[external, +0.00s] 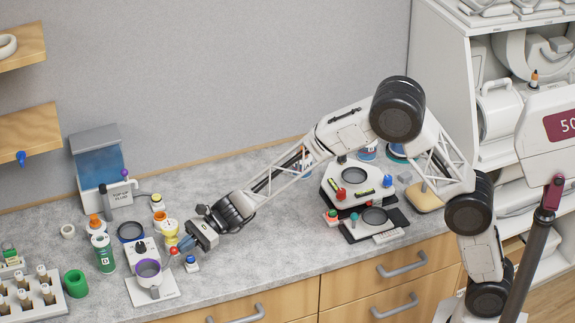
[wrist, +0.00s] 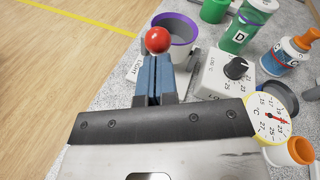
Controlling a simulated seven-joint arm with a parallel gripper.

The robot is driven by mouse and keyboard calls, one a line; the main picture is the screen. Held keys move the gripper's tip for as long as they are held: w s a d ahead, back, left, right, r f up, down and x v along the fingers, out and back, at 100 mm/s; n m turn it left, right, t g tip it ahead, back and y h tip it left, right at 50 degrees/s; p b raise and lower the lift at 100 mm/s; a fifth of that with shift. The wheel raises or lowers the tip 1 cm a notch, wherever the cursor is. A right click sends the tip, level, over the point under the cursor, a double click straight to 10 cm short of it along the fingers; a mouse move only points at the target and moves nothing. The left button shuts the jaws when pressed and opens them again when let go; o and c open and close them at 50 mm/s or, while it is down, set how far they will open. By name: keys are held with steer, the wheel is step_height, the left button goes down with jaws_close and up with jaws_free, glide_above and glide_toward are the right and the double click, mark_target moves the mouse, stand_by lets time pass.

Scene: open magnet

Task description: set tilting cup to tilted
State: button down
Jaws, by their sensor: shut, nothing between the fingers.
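The tilting cup (external: 149,275) is a grey-white cup with a purple rim on a white base plate at the front left of the counter. It looks roughly upright; it also shows at the top of the wrist view (wrist: 184,24). A red ball knob (wrist: 158,39) stands beside the cup and shows in the external view too (external: 174,252). My gripper (external: 184,244) is at the knob's right in the external view. Its blue fingers (wrist: 154,72) are shut and empty, with the tips at the red knob. I cannot tell whether they touch it.
A white box with a black dial (wrist: 235,68) stands close beside the cup. A yellow-ringed gauge (wrist: 268,118), an orange-capped bottle (wrist: 286,52) and a green bottle (external: 103,253) crowd the area. A green cylinder (external: 76,284) is left of the cup. The counter's middle is clear.

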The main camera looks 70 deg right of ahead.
steer(key=shift+r, duration=0.1)
stand_by(0.3)
steer(key=shift+w+a+r+m+g+h, duration=0.45)
steer(key=shift+w+a+r+g+h, duration=0.8)
steer(key=shift+w+a+r+h, duration=0.35)
steer(key=shift+w+a+r+m+g+h, duration=0.45)
steer(key=shift+w+a+r+g+h, duration=0.8)
steer(key=shift+w+a+r+h, duration=0.35)
steer(key=shift+w+a, duration=0.45)
steer(key=shift+w, duration=0.05)
